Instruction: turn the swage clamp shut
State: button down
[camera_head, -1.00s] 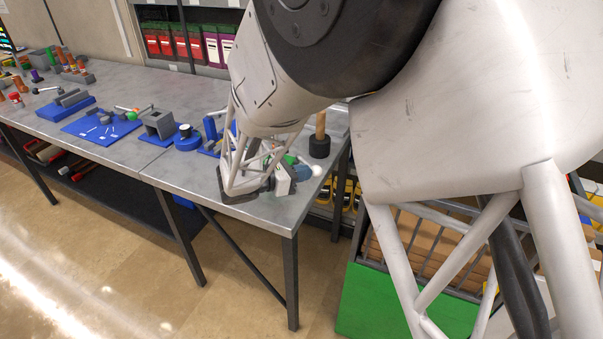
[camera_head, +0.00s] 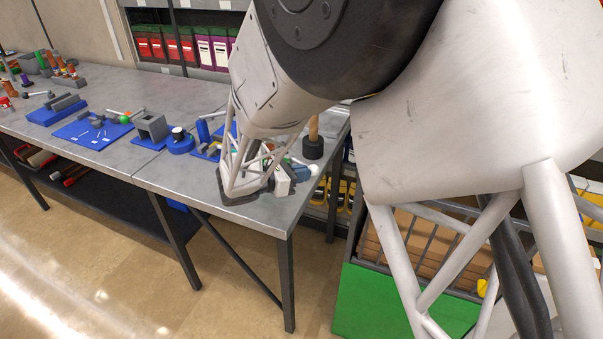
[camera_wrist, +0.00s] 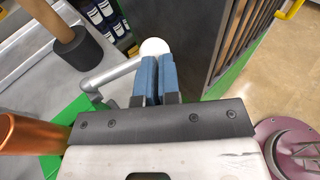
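The swage clamp shows in the wrist view as a green body (camera_wrist: 72,118) with a grey lever (camera_wrist: 112,76) ending in a white ball knob (camera_wrist: 154,47). My gripper (camera_wrist: 157,62) has its two blue fingers together, with only a thin line between them. The fingertips overlap the lever's end beside the knob; I cannot tell whether they touch it. In the head view, my gripper (camera_head: 302,173) is over the table's right corner, with the white knob (camera_head: 314,169) just beyond it. My arm hides most of the clamp there.
A copper-coloured cylinder (camera_wrist: 22,134) stands close to the gripper's left. A black-headed mallet (camera_head: 313,147) stands upright behind the clamp. Blue fixtures (camera_head: 92,131) line the grey table (camera_head: 215,200) to the left. A dark slatted crate (camera_wrist: 212,35) is beyond the table edge.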

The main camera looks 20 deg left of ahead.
jog(key=s+d+v, duration=0.1)
jog(key=v, duration=1.2)
jog(key=shift+s+d+r, duration=0.15)
jog(key=shift+s+d, duration=0.05)
jog(key=shift+s, duration=0.3)
jog(key=d+r+m+g, duration=0.2)
jog(key=d+m+g, duration=0.15)
jog(key=d, duration=0.75)
jog(key=w+d+r+m+g+y, duration=0.1)
jog(key=d+r+m+g, duration=0.3)
jog(key=d, duration=0.6)
jog(key=d+r+m+g, duration=0.1)
jog(key=d+m+g, duration=0.2)
jog(key=d+m, duration=0.55)
jog(key=s+d+r+m+y, duration=0.2)
jog(key=s+d+m+y, duration=0.2)
jog(key=d, duration=0.7)
jog(key=s+d+r+m+y, duration=0.3)
jog(key=s+d+m+y, duration=0.2)
jog(key=s+d+m, duration=0.3)
jog(key=s+d+t, duration=0.1)
jog(key=s+d, duration=0.2)
jog(key=d, duration=0.1)
jog(key=shift+s, duration=0.4)
